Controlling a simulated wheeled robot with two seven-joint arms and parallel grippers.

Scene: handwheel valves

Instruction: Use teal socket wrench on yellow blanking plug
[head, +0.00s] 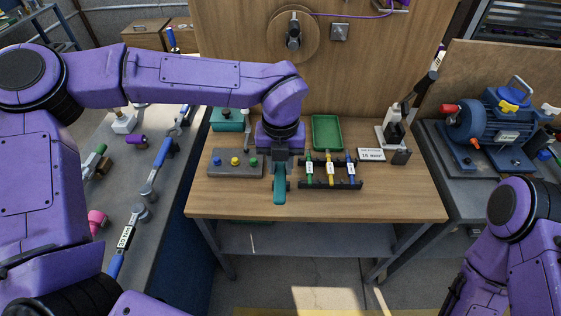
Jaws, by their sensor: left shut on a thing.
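My left gripper (281,158) is over the middle of the wooden bench, shut on the teal socket wrench (279,189). The wrench's teal part points down and toward the front of the bench; its upper end is hidden by the gripper. The yellow blanking plug (235,161) sits in a grey block (222,171), between a blue plug (217,160) and a green plug (253,163). The wrench is to the right of the block and apart from the yellow plug. My right arm shows at the lower right, but its gripper is out of view.
A dark rack (343,186) with green, yellow and blue tools stands close right of the wrench. Behind are a green tray (327,133) and a teal box (227,120). The bench front is clear.

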